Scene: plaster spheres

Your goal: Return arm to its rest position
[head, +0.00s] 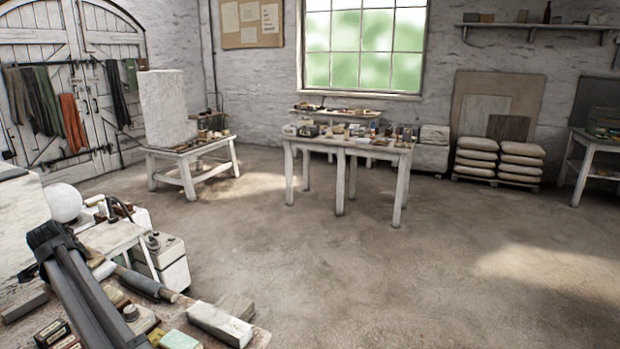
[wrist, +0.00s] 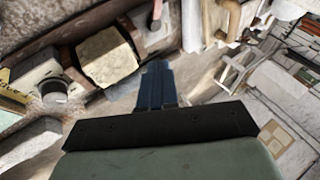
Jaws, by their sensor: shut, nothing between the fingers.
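My gripper (wrist: 156,68) shows in the wrist view with its fingers together and nothing between them. It points out over cluttered surfaces, and its contact with anything cannot be told. In the head view, my dark arm crosses the lower left corner above the cluttered bench (head: 262,338). A white plaster sphere (head: 62,203) stands at the left, just beyond the arm. No sphere is held.
Blocks, small boxes and a dark rod (head: 145,283) crowd the bench near my arm. A low stand with a white block (head: 168,108), a worktable (head: 375,152) full of small items and stacked sacks (head: 497,160) are farther back. The middle and right floor is clear.

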